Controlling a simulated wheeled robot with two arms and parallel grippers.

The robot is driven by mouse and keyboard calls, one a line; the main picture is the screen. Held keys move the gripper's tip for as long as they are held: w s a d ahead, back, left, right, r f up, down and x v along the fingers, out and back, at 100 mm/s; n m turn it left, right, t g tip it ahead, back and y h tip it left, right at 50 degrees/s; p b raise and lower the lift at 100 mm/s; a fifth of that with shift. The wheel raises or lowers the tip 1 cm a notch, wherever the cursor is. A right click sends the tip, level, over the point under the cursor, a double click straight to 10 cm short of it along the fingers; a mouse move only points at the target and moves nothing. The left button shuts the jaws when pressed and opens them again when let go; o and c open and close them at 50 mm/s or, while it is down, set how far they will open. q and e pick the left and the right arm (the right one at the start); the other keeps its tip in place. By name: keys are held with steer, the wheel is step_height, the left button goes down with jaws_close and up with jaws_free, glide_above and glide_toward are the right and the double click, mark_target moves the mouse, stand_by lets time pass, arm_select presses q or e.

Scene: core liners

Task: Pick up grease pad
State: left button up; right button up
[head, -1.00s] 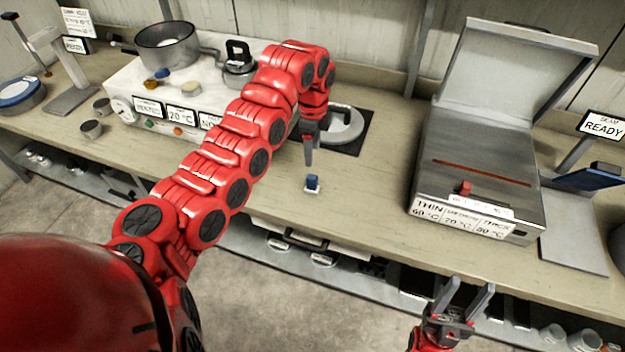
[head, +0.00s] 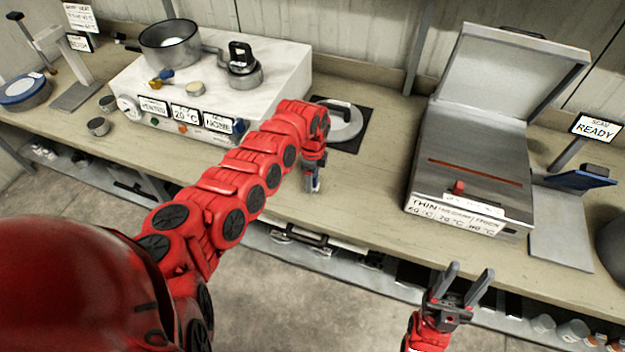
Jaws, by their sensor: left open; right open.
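A small block with a blue top and pale base, which I take to be the grease pad (head: 317,186), sits near the front edge of the bench. Little of it shows, as my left gripper (head: 312,187) points down right at it and covers most of it. The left gripper is open; I cannot tell whether its fingers touch the pad. My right gripper (head: 469,287) is open and empty, in front of the bench at the lower right, fingers pointing up.
A grey press with a raised lid (head: 470,185) stands right of the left gripper. A white heater unit (head: 200,90) with a pot (head: 170,45) stands at the left. A round lidded disc (head: 343,124) lies on a dark mat behind the gripper. Bench (head: 375,190) between is clear.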

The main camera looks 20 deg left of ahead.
arm_select(q)
jaws_close()
steer(key=shift+r, duration=0.1)
stand_by(0.4)
steer(key=shift+r+b, duration=0.3)
steer(key=shift+r, duration=0.1)
step_height(320, 180, up, 2)
steer(key=shift+r+b, duration=0.25)
steer(key=shift+b, duration=0.5)
steer(key=s+d, duration=0.2)
steer(key=d, duration=0.1)
steer(key=s+d, duration=0.1)
steer(key=shift+d+r+b, duration=0.35)
steer(key=shift+d+b, duration=0.05)
steer(key=s+d+p, duration=0.1)
steer(key=d+p, duration=0.1)
steer(key=p, duration=0.1)
steer(key=s+d+p, duration=0.2)
steer(key=d+p, duration=0.1)
steer(key=p, duration=0.1)
steer(key=s+d+r+p, duration=0.1)
steer(key=s+d+p, duration=0.1)
steer(key=d+p, duration=0.1)
steer(key=shift+p, duration=0.35)
steer(key=shift+s+d, duration=0.25)
steer(key=shift+d, duration=0.15)
